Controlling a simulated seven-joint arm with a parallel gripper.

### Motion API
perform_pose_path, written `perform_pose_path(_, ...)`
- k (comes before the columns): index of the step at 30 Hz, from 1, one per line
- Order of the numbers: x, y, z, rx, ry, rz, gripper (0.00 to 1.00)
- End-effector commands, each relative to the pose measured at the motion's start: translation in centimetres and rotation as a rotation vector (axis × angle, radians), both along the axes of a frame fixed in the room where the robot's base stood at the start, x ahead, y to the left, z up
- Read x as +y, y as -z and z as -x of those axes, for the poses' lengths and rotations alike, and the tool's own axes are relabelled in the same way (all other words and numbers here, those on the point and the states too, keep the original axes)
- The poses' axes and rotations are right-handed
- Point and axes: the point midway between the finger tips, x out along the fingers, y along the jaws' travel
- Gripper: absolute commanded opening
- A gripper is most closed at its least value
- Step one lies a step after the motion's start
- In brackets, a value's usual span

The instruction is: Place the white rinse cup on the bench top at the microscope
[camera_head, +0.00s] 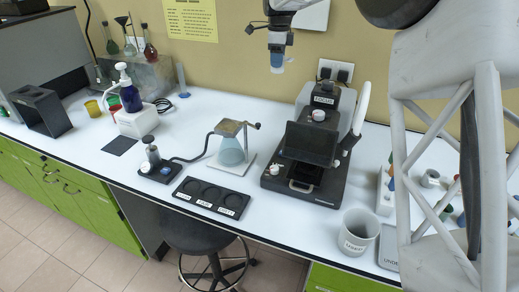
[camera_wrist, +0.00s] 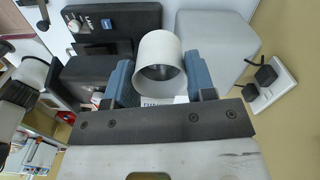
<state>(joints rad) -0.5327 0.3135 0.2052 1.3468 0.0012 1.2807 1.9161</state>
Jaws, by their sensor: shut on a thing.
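The white rinse cup (camera_wrist: 160,52) is between the two blue fingers of my gripper (camera_wrist: 158,85) in the wrist view, its dark opening turned toward the camera. My gripper (camera_head: 277,62) is shut on it. In the head view the gripper hangs high above the bench near the back wall, above and left of the microscope; the cup is hard to make out there. The black microscope (camera_head: 310,140) stands on the white bench top (camera_head: 262,225), right of the centre.
A labelled grey container (camera_head: 357,232) stands at the front right of the microscope. A black three-well tray (camera_head: 212,197) lies to its front left, and a flask on a stand (camera_head: 231,150) is at its left. A wall socket (camera_head: 336,71) is behind it.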

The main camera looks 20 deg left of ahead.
Motion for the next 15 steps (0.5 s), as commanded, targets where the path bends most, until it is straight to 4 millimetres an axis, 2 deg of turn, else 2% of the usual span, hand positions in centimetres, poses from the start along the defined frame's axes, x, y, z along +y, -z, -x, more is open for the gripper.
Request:
perform_pose_path(1,1.2,0.0,0.6,0.000,-0.018,0.000,0.23)
perform_pose_path(8,5.0,0.0,2.6,0.000,-0.080,0.000,0.23)
perform_pose_path(9,5.4,0.4,2.9,0.002,-0.087,0.001,0.23)
perform_pose_path(15,5.1,5.4,2.7,0.003,-0.083,0.001,0.23)
